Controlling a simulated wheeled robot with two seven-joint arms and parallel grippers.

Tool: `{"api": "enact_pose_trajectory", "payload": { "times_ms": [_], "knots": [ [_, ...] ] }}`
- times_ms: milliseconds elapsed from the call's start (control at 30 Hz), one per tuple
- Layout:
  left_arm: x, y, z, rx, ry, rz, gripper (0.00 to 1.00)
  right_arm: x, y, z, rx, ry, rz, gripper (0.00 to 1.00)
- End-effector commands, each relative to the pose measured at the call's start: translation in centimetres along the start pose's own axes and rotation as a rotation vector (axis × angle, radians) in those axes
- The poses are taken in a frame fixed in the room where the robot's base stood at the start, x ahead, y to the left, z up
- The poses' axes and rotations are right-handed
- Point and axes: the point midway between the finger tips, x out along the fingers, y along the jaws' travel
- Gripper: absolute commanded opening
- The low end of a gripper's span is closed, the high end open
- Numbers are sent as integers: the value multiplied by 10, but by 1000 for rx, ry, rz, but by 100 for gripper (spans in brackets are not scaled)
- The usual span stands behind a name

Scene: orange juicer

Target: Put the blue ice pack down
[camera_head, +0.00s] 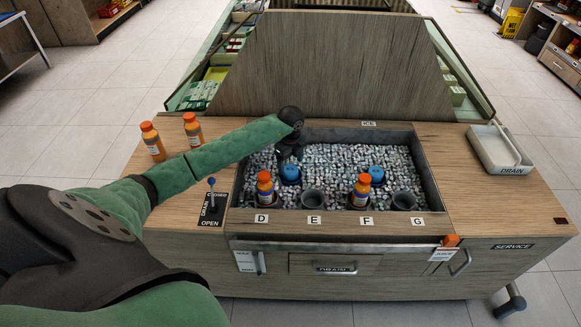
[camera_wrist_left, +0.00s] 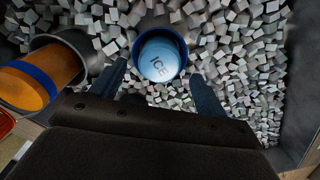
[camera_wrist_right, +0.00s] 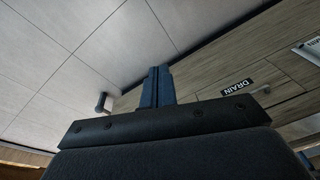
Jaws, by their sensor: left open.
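A round blue ice pack (camera_head: 291,172) sits in a dark, blue-rimmed cup in the ice bin, behind cup D. In the left wrist view the ice pack (camera_wrist_left: 158,60), marked ICE, sits inside that rim. My left gripper (camera_head: 287,155) is over it, open, with one finger on each side; I cannot tell whether they touch the cup. A second blue ice pack (camera_head: 376,171) sits to the right, behind cup F. My right gripper (camera_wrist_right: 158,86) is shut and empty, away from the bin, and does not show in the head view.
Orange-capped bottles stand in cup D (camera_head: 265,188) and cup F (camera_head: 361,190). Cups E (camera_head: 313,199) and G (camera_head: 404,200) are empty. Two bottles (camera_head: 152,141) stand on the left counter. A drain tray (camera_head: 492,150) lies on the right. The bin wall (camera_head: 429,172) borders the ice.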

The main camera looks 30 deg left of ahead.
Motion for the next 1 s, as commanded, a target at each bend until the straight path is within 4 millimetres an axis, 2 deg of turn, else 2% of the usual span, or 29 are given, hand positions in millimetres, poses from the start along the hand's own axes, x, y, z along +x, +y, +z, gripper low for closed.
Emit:
{"api": "enact_pose_trajectory", "payload": {
  "times_ms": [67,133,267,500,700,1000],
  "knots": [
    [-12,0,1,1,-1,-3,74,-16,0,-2,0,17,0,0],
    [-22,0,1,1,-1,-2,74,-23,-1,-3,0,30,-3,0],
    [-47,-1,1,1,-2,-3,74,-23,-7,3,2,27,-16,0],
    [-83,0,0,1,-1,-3,74,-4,-18,4,-4,44,-40,0],
    [-94,0,0,0,0,0,74,-2,-22,-1,-15,60,-47,0],
    [-95,0,0,0,0,0,74,-3,-17,-3,-20,66,-38,0]
  ]
}}
